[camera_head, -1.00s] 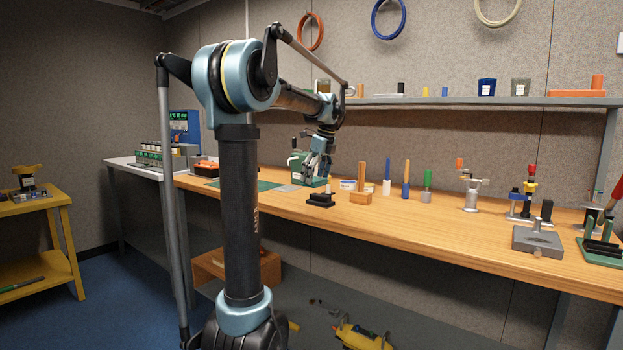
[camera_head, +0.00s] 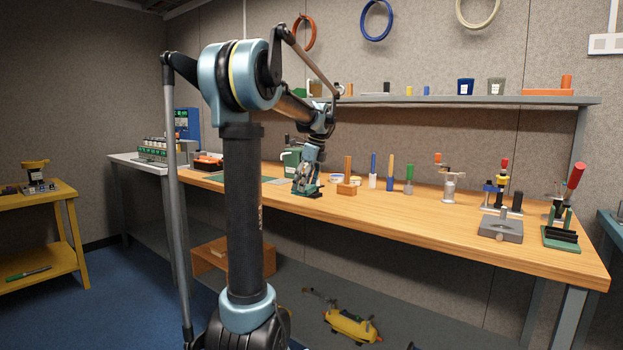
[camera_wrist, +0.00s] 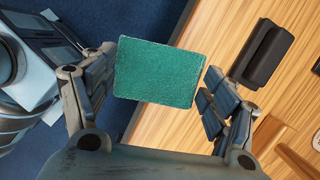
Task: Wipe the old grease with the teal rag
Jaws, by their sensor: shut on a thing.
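The teal rag (camera_wrist: 155,73) is a flat, squarish green-teal cloth in the wrist view. It lies between the two fingers of my gripper (camera_wrist: 160,78), which is shut on it. Behind the rag I see the wooden bench top and, past its front edge, the blue floor. In the head view my gripper (camera_head: 305,182) points down at the front of the bench, left of the upright handles. The rag there is small and mostly hidden by the fingers. I cannot make out the old grease in either view.
A black block (camera_wrist: 268,54) lies on the bench (camera_head: 420,210) close to the rag. A wooden block with a peg (camera_head: 347,187) stands right of my gripper, then several upright handles. A grey metal block (camera_head: 500,229) and a green rack (camera_head: 561,238) stand at the right end.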

